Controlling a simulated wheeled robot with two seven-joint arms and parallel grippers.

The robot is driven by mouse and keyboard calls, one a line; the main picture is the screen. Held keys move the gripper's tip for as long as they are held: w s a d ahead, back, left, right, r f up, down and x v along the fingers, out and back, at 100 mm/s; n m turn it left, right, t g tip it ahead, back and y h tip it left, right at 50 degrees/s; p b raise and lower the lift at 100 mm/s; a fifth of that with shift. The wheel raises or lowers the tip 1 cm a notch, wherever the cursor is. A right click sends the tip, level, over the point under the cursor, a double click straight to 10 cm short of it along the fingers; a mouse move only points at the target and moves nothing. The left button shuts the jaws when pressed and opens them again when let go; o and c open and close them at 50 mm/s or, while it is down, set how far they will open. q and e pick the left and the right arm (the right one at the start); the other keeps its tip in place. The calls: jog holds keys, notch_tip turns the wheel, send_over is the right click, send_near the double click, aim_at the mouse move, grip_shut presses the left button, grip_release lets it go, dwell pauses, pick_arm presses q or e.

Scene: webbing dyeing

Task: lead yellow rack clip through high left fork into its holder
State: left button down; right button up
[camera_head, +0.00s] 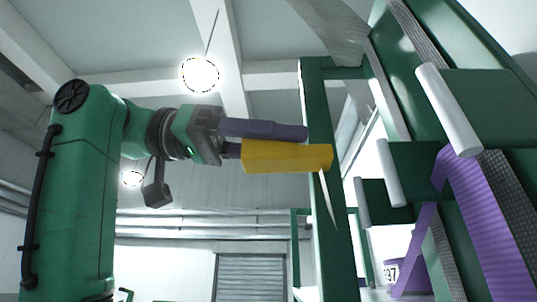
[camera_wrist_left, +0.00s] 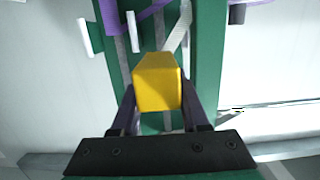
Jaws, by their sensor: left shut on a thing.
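The yellow rack clip (camera_head: 285,157) is a long block held nearly level in my left gripper (camera_head: 270,138), whose dark purple fingers lie along it. In the left wrist view the clip (camera_wrist_left: 157,84) sits between both fingers (camera_wrist_left: 158,98). Its far end overlaps a green upright post (camera_head: 333,235) in the head view; I cannot tell whether they touch. A pale thin strip (camera_head: 327,200) hangs just below that end. A pale ribbed strip (camera_wrist_left: 179,28) shows beyond the clip in the wrist view. I cannot make out the fork or holder for certain. My right gripper is not in view.
A green machine frame with white rollers (camera_head: 447,108) and purple webbing (camera_head: 482,225) fills the right side. Grey webbing (camera_head: 325,28) hangs at the top. Free room shows below the clip, left of the post.

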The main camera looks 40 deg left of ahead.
pick_arm(q)
jog(key=shift+r+x, duration=1.1)
jog(key=shift+x, duration=3.45)
notch_tip(320, 180, down, 6)
jog(key=shift+w+r+p, duration=0.1)
jog(key=shift+w+p, duration=0.05)
jog(key=shift+p, duration=0.3)
notch_tip(320, 180, down, 2)
jog(key=shift+d+f, duration=0.1)
jog(key=shift+d, duration=0.05)
notch_tip(320, 180, down, 11)
jog(key=b, duration=1)
jog(key=shift+w+f, duration=0.15)
jog(key=shift+f, duration=0.1)
jog(key=shift+f+b, duration=0.5)
jog(key=shift+f, duration=0.1)
jog(key=shift+c, duration=1.7)
grip_release()
jog(key=shift+r, duration=0.1)
